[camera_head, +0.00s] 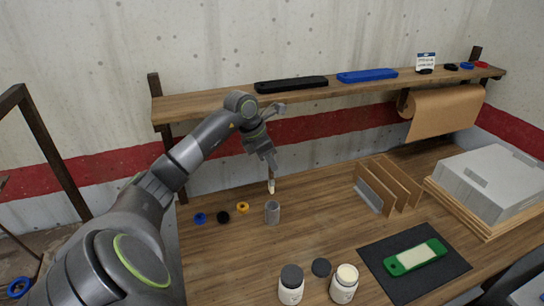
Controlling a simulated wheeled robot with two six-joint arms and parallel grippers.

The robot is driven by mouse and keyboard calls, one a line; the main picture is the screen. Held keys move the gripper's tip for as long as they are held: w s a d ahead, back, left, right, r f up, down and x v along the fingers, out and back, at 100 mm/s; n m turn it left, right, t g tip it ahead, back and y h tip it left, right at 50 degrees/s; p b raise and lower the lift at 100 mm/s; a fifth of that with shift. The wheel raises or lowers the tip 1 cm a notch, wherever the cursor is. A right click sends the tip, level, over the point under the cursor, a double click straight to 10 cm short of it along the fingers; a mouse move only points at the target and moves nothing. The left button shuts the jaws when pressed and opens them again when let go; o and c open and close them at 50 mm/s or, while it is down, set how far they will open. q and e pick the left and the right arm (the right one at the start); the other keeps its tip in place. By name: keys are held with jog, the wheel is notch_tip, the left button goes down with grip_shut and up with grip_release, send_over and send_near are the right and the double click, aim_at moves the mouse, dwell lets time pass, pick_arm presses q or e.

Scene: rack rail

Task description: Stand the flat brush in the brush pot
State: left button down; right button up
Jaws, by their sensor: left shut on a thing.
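The flat brush (271,186) hangs upright, pale tip down, from my left gripper (269,165), which is shut on it. Its upper part is hidden by the gripper. The brush pot (273,213) is a small grey cylinder standing on the wooden table. The brush tip shows just above the pot's rim in the picture; I cannot tell whether it is right over the opening or behind it. My right gripper is not in view.
Two jars (291,286) and a dark lid stand in front. A wooden rack (390,185) is at right, behind a dark mat (376,255) with a green tool (415,257). A shelf (215,105) runs above.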

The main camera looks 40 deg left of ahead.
aim_at(269, 183)
pick_arm(q)
jog(key=b+x, duration=0.1)
jog(key=x, duration=0.2)
jog(key=shift+s+a+f, duration=0.15)
jog(key=shift+f, duration=0.15)
jog(key=shift+s+f, duration=0.1)
jog(key=shift+f, duration=0.55)
notch_tip(269, 183, down, 2)
jog(key=b, duration=0.2)
jog(key=shift+b, duration=0.35)
jog(key=shift+f+b, duration=0.35)
jog(key=shift+f, duration=0.05)
jog(key=shift+f+b, duration=0.95)
jog(key=shift+b, duration=0.05)
jog(key=shift+f+b, duration=0.65)
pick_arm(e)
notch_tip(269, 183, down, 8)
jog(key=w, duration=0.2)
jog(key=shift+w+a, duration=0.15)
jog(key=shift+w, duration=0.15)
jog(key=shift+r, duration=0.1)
